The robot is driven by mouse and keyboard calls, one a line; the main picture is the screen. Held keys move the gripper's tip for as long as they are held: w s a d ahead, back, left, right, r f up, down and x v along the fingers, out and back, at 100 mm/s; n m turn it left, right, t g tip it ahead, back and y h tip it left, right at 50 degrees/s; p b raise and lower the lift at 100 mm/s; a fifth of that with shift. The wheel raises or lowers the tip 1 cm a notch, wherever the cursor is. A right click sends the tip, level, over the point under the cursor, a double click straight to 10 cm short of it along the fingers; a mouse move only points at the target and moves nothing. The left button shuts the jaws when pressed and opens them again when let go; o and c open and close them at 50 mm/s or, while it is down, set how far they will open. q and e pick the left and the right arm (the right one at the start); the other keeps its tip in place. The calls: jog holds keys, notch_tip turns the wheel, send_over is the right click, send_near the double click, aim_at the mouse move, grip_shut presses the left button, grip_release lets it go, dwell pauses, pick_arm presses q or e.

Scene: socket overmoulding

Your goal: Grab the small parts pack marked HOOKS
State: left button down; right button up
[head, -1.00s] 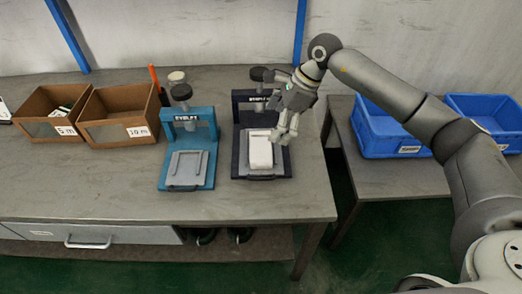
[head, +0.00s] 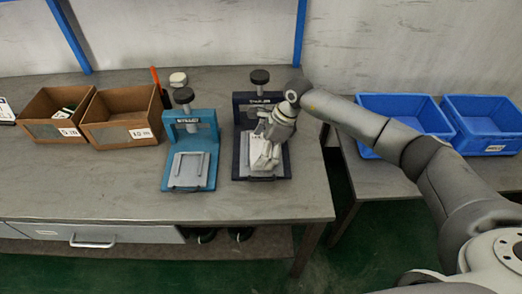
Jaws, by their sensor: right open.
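A small white block-like item (head: 259,150) lies on the bed of the dark navy press (head: 239,168) at the right of the bench. It may be a pack, but no HOOKS marking is legible on it. My right gripper (head: 264,163) is open, pointing down over the item and hiding most of it. Whether the fingers touch it cannot be told. No other pack marked HOOKS can be made out. My left gripper is not in view.
A teal press (head: 203,178) stands to the left of the navy one. Two brown cardboard bins (head: 120,130) (head: 40,128) with labels are at the left. Two blue crates (head: 482,145) (head: 385,110) sit on a side table. The bench front is clear.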

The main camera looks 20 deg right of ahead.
jog(key=c, duration=0.8)
jog(key=shift+r, duration=0.15)
